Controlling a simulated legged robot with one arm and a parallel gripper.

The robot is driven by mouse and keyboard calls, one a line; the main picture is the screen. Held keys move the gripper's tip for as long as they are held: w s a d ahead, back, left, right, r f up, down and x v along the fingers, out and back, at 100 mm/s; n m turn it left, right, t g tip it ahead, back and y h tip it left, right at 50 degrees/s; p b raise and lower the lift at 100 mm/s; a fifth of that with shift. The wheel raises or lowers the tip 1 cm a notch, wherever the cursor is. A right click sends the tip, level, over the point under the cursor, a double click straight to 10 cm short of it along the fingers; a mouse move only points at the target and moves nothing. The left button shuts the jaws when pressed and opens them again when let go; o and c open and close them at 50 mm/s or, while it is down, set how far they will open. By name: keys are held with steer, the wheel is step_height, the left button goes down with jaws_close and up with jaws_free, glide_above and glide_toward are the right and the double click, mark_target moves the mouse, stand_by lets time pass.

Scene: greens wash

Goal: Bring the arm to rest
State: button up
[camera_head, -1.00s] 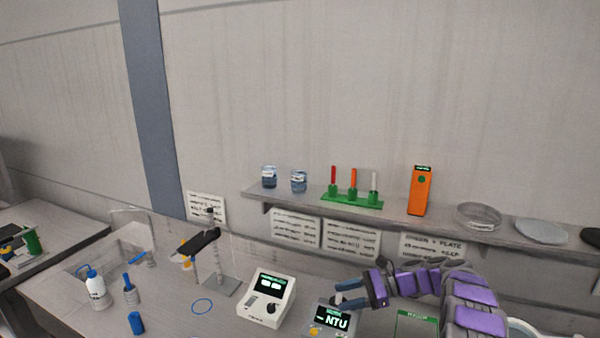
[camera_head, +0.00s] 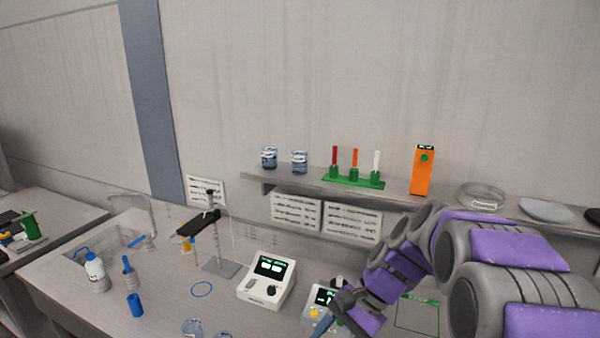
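My arm, grey with purple pads, reaches in from the right edge and folds down over the bench. My gripper (camera_head: 330,318) is at the lower middle of the picture, in front of the NTU meter (camera_head: 318,300), and covers part of it. Its blue-grey fingers point down and to the left, partly cut off by the lower edge. I see nothing clearly held, but the gap between the fingers cannot be made out.
A white meter (camera_head: 268,279) stands left of my gripper. The shelf (camera_head: 300,187) behind holds two jars, a green rack (camera_head: 352,181), an orange device (camera_head: 423,170) and dishes. A stand (camera_head: 221,268) and bottle (camera_head: 95,272) are farther left.

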steer(key=s+d+f+n+h+b, duration=0.1)
steer(key=s+d+f+n+h, duration=0.2)
steer(key=s, duration=0.9)
steer(key=s+d+f+n+t+h+b, duration=0.1)
steer(key=s+d+n+h, duration=0.3)
steer(key=s, duration=0.9)
steer(key=shift+s+d+f+n+b, duration=0.3)
steer(key=shift+d+f+n+b, duration=0.25)
steer(key=shift+f, duration=0.35)
steer(key=shift+c, duration=0.3)
